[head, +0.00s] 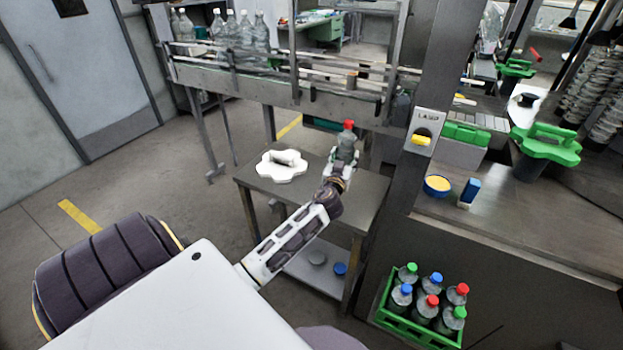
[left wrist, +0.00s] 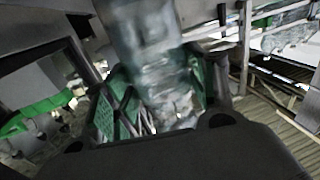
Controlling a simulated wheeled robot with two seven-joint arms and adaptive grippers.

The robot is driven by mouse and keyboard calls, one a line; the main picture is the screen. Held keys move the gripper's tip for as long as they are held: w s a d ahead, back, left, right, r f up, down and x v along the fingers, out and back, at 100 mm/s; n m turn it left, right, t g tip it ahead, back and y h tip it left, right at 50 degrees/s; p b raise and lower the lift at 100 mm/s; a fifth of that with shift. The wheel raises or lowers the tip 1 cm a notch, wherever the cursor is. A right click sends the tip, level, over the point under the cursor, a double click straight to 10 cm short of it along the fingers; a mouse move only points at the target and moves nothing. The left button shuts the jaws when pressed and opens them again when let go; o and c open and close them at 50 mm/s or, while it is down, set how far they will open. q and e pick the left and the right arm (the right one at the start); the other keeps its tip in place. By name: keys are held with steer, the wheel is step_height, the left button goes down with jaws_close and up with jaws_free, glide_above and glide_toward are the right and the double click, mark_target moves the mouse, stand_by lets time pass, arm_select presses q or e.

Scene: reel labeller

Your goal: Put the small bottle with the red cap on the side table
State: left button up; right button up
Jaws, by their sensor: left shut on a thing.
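The small bottle with the red cap (head: 346,145) is upright or nearly so in the head view, in front of the conveyor. My left gripper (head: 340,172) is shut on this bottle, and the arm reaches over the side table (head: 258,184). I cannot tell whether the bottle touches the table top. In the left wrist view the clear bottle (left wrist: 155,60) stands blurred between the green-padded fingers; its cap is out of view there. My right gripper is not seen.
A white lobed part (head: 281,172) lies on the table's left side. A conveyor (head: 280,92) with several clear bottles runs behind. A green crate (head: 388,318) of capped bottles stands at the lower right. A post with a yellow switch (head: 421,139) rises right of the table.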

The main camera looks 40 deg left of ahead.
arm_select(q)
steer(key=shift+f+b, duration=0.35)
steer(key=shift+f, duration=2.7)
steer(key=shift+f, duration=1.9)
steer(key=shift+f+b, duration=0.1)
steer(key=shift+b, duration=0.35)
steer(key=o, duration=1.4)
steer(key=shift+s+d, duration=0.1)
